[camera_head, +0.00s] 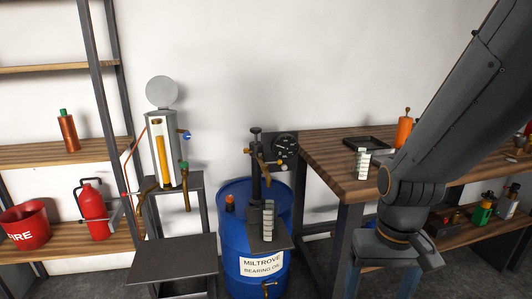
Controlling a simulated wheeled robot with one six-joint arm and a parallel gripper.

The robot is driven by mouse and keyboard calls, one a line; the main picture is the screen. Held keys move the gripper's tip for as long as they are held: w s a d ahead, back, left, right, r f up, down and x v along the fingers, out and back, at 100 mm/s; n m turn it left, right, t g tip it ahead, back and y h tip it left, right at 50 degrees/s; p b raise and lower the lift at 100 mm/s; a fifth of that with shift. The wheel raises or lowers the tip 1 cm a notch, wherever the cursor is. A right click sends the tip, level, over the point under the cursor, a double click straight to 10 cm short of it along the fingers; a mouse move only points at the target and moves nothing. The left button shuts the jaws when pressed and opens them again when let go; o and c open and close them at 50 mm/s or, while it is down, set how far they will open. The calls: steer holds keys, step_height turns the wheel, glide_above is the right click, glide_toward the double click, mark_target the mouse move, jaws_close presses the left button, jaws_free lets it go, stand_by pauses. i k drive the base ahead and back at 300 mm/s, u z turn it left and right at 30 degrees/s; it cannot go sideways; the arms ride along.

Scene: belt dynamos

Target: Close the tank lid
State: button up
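The tank (154,165) is a narrow upright box with an orange column inside, on a dark metal stand at the left. Its round grey lid (161,92) stands raised above the tank top, so the tank is open. A small blue valve (184,135) sticks out on its right side. My gripper (388,288) hangs at the bottom right, in front of the workbench and well away from the tank. Its two fingers look spread apart with nothing visible between them. Their tips are cut off by the frame's lower edge.
A blue oil drum (236,250) with a hand pump (256,165) stands between the tank and my arm. A wooden workbench (330,150) is at the right. Shelves at the left hold a red extinguisher (92,212) and a fire bucket (24,228). A low dark platform (175,258) is before the tank.

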mark_target(161, 91)
steer(key=u, duration=2.55)
steer(key=i, duration=2.75)
steer(key=z, duration=2.75)
steer(key=i, duration=0.5)
